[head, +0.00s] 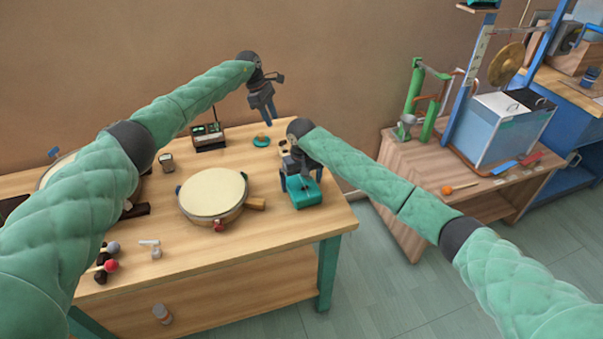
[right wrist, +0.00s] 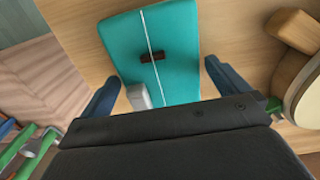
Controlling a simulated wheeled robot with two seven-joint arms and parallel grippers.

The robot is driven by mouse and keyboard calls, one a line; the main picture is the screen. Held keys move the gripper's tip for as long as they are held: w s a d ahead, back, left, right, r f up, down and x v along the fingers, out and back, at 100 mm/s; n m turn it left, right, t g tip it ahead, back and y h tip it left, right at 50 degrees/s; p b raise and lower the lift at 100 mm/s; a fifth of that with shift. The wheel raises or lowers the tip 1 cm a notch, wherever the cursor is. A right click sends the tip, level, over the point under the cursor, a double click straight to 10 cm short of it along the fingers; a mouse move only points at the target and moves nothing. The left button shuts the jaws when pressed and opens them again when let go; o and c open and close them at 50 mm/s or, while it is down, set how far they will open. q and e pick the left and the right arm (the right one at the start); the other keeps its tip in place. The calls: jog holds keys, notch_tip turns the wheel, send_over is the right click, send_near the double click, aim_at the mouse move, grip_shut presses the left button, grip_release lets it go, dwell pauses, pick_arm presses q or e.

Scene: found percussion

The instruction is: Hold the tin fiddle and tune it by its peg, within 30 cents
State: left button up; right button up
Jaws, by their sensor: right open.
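The tin fiddle (head: 308,193) is a teal box near the right end of the wooden table. In the right wrist view the fiddle (right wrist: 178,40) shows one pale string and a small dark brown bridge. A pale grey block (right wrist: 138,97), perhaps the peg, sits at its near edge. My right gripper (head: 299,184) is over the fiddle, its fingers open and spread to either side; in the wrist view (right wrist: 165,88) both fingers stand apart from the box. My left gripper (head: 264,112) hangs above the table's back edge, away from the fiddle; its finger gap is unclear.
A round drum (head: 212,193) lies left of the fiddle. A small teal disc (head: 261,141) and a dark boxed device (head: 208,137) stand at the back. A small meter (head: 167,161) and mallets (head: 106,262) are further left. A side table (head: 400,160) stands right, across a gap.

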jog(key=shift+f, duration=0.75)
jog(key=shift+c, duration=0.2)
jog(key=c, duration=1)
jog(key=shift+o, duration=0.2)
